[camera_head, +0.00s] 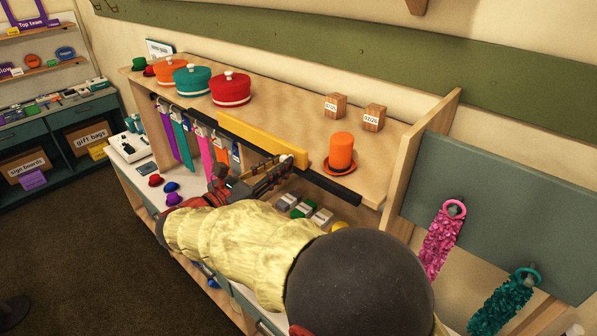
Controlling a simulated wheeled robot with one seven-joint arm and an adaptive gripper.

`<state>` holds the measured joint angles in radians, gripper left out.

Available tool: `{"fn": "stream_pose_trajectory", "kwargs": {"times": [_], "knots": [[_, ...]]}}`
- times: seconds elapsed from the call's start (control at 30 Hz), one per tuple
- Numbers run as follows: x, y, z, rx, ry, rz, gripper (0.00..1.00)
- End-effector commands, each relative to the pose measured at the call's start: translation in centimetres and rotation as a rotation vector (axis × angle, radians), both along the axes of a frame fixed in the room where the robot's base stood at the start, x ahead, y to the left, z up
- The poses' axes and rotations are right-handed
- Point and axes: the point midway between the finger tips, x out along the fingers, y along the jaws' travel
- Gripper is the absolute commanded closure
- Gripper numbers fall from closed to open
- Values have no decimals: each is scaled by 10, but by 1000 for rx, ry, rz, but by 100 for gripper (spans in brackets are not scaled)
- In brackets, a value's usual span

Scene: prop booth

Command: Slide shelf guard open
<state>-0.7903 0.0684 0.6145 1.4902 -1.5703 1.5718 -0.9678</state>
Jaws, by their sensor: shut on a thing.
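The shelf guard is a yellow bar (245,134) standing along the front edge of the wooden shelf. It covers the middle stretch of a long black rail (331,186). Rail shows bare to its left and right. My gripper (284,164) is at the guard's right end, in front of the shelf, next to a small pale knob-like part. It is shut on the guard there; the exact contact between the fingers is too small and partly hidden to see. My arm comes up from the lower right and hides part of the shelf below.
An orange top hat (341,153) stands near the shelf edge, right of the guard. Red (231,88), teal and orange round lidded things stand behind it at left. Two wooden date blocks (373,117) stand farther back. Ribbons (182,136) hang below the rail at left.

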Motion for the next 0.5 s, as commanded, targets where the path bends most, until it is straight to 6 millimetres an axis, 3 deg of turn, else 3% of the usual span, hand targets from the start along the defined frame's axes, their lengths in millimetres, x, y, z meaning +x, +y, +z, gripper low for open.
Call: {"fn": "stream_pose_trajectory", "kwargs": {"times": [0.2,0.5], "knots": [[31,31,0,-1,1,0,100],[51,51,0,0,1,0,100]]}}
